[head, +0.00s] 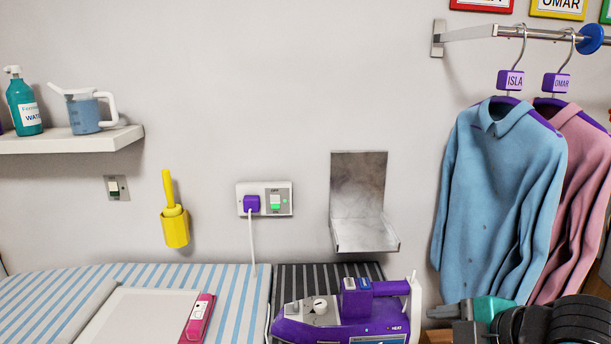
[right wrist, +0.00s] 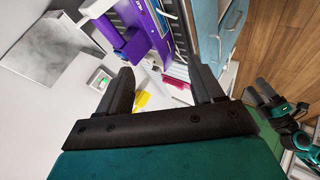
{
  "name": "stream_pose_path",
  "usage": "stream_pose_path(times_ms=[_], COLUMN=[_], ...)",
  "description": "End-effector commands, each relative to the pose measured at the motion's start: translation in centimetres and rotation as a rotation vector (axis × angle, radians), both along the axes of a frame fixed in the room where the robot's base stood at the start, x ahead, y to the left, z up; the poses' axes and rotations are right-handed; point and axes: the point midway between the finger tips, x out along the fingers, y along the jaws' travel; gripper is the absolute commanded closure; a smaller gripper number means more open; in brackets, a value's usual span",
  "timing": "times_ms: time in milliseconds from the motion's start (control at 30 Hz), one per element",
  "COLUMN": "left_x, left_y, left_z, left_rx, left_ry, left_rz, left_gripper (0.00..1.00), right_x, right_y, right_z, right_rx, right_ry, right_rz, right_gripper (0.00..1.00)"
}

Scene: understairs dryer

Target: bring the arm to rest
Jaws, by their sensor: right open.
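My right gripper (head: 455,312) comes in at the lower right corner of the head view, beside the iron and below the hanging shirts. In the right wrist view my right gripper (right wrist: 165,85) is open, its two dark fingers apart with nothing held between them. A purple iron (head: 345,318) stands on the dark striped mat, left of the gripper and apart from it. The iron also shows beyond the fingers in the right wrist view (right wrist: 138,42). A teal and black gripper, apparently my left (right wrist: 268,95), shows small at the right of that view; its jaw state is unclear.
A blue shirt (head: 505,190) and a pink shirt (head: 582,175) hang from a rail (head: 550,35) above my right arm. A metal wall bracket (head: 360,205) is behind the iron. A white socket (head: 265,199) holds a purple plug. A striped board (head: 235,285) lies left.

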Motion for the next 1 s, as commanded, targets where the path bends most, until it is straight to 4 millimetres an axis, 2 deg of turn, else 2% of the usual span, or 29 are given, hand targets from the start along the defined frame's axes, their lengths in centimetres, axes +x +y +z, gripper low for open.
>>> stream_pose_path(times_ms=[33, 200, 367, 467, 600, 700, 833, 1000], left_x=[0.3, 1.0, 0.9, 0.9, 0.6, 0.5, 0.4, 0.4], left_y=[0.0, 0.2, 0.2, 0.2, 0.2, 0.2, 0.2, 0.2], left_z=[0.2, 0.6, 0.6, 0.6, 0.4, 0.3, 0.3, 0.2], left_rx=[0.0, 0.002, 0.001, 0.002, 0.001, 0.002, 0.002, 0.002], left_ry=[-0.007, -0.024, -0.022, -0.02, -0.015, -0.012, -0.01, -0.009], left_rz=[0.001, 0.002, 0.003, 0.003, 0.003, 0.003, 0.002, 0.002], left_gripper=[0.37, 0.37, 0.37, 0.37, 0.37, 0.37, 0.37, 0.37], right_x=[0.2, 0.8, 0.1, -1.4, -4.9, -7.7, -10.5, -11.5], right_y=[1.1, 3.7, 4.7, 4.4, 3.6, 2.9, 2.4, 2.1], right_z=[-1.2, -4.8, -9.7, -13.4, -18.6, -21.5, -23.8, -24.6], right_rx=[0.067, 0.303, 0.527, 0.636, 0.734, 0.767, 0.782, 0.786], right_ry=[0.006, 0.012, 0.036, 0.056, 0.087, 0.104, 0.117, 0.12], right_rz=[-0.022, -0.151, -0.348, -0.494, -0.697, -0.813, -0.905, -0.94], right_gripper=[0.33, 0.33, 0.33, 0.33, 0.33, 0.33, 0.33, 0.33])
